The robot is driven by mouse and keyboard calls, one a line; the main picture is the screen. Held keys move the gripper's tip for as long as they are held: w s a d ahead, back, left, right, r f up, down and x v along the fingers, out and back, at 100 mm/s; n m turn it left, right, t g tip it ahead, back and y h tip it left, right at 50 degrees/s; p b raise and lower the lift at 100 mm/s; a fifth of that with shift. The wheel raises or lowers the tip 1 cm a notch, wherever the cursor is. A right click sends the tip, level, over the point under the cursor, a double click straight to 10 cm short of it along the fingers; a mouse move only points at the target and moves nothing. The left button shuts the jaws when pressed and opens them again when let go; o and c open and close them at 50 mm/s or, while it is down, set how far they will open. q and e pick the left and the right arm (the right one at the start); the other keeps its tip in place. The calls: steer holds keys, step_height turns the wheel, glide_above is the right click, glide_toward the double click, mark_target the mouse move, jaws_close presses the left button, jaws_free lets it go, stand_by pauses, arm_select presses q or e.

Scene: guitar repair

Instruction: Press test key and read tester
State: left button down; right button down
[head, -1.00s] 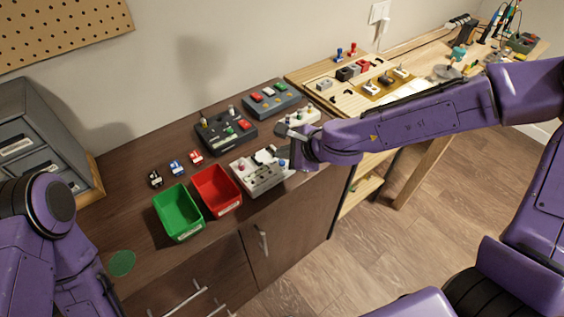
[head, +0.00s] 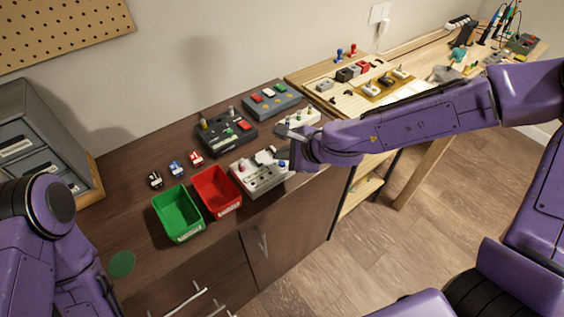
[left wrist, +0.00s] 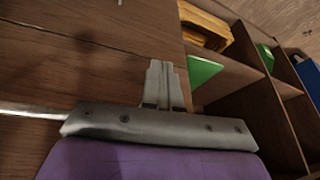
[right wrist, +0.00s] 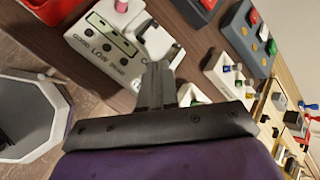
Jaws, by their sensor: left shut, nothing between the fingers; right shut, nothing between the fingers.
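The tester (head: 262,178) is a pale grey box with a pink knob near the dark counter's front edge. None of the spots looks lit. My right gripper (right wrist: 157,68) is shut and empty, its tips over the tester's white raised end; I cannot tell whether they touch it. The test key is not clearly identifiable. My left gripper (left wrist: 164,70) is shut and empty, away from the tester.
A green bin (head: 178,213) and a red bin (head: 216,190) stand left of the tester. A dark control box (head: 225,132) and a blue-grey box (head: 271,100) sit behind. A white block with small parts (head: 302,117) stands close to my right wrist.

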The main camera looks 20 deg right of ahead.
mark_target(285, 168)
stand_by(0.6)
steer(key=shift+f+b, duration=0.3)
steer(key=shift+f, duration=0.15)
steer(key=shift+f+b, duration=0.3)
steer(key=shift+f, duration=0.1)
stand_by(0.4)
stand_by(0.3)
steer(key=shift+r+p, duration=0.85)
steer(key=shift+p, duration=0.1)
step_height(285, 168, up, 5)
steer(key=p, duration=0.5)
